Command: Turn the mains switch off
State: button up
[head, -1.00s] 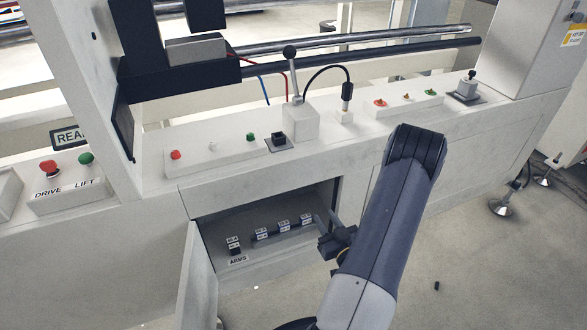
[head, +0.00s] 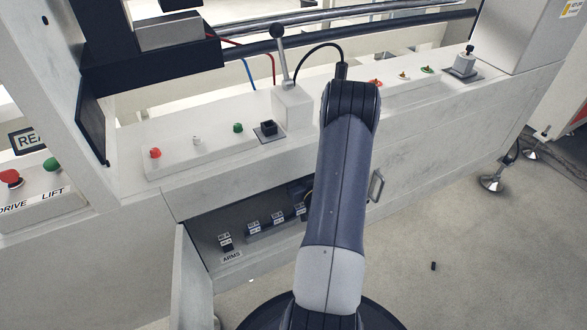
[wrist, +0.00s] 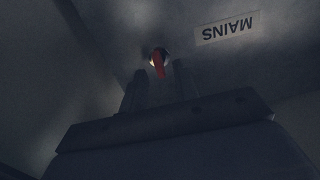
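The mains switch (wrist: 158,62) shows in the wrist view as a small red handle on a pale round base. A label (wrist: 227,27) reading MAINS, upside down in the picture, is beside it on a grey panel. My gripper (wrist: 160,82) has its two dark fingers apart, with the red handle just beyond and between their tips. I cannot tell whether the fingers touch it. In the head view my arm hides the gripper and the mains switch.
The open cabinet (head: 208,262) holds several small breakers (head: 253,226) above an ARMS label (head: 232,257). Its door (head: 190,285) hangs open at the left. A lever (head: 283,60) and buttons are on the ledge above. The floor (head: 470,260) at the right is mostly clear.

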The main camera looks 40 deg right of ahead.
jog(key=shift+w+d, duration=0.1)
jog(key=shift+w, duration=0.35)
grip_shut()
